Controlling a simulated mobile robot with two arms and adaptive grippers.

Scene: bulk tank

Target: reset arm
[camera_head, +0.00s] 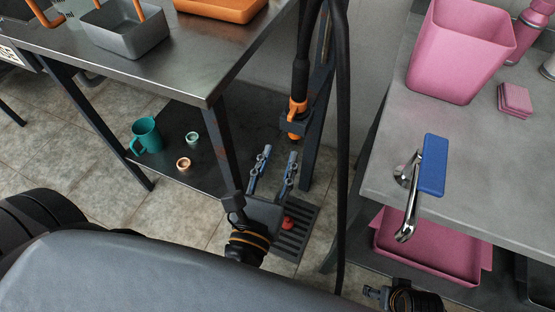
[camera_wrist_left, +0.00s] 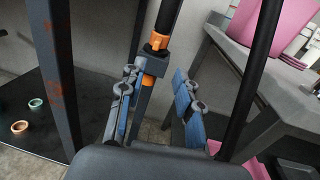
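My left gripper (camera_head: 273,172) is open and empty, its two blue-padded fingers spread apart. It points up and away in the head view, beside the right leg of the left metal table. In the left wrist view the open fingers (camera_wrist_left: 157,100) stand to either side of a dark post with an orange fitting (camera_wrist_left: 155,42) beyond them. No contact with the post can be made out. Part of my right gripper (camera_head: 375,293) shows at the bottom of the head view, near the pink tray; its fingers are too small and cut off to judge.
The left metal table (camera_head: 185,50) has a grey bin (camera_head: 125,38) and an orange tray (camera_head: 222,8). Its lower shelf holds a teal jug (camera_head: 147,135) and small cups. A floor drain (camera_head: 300,232) lies between.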

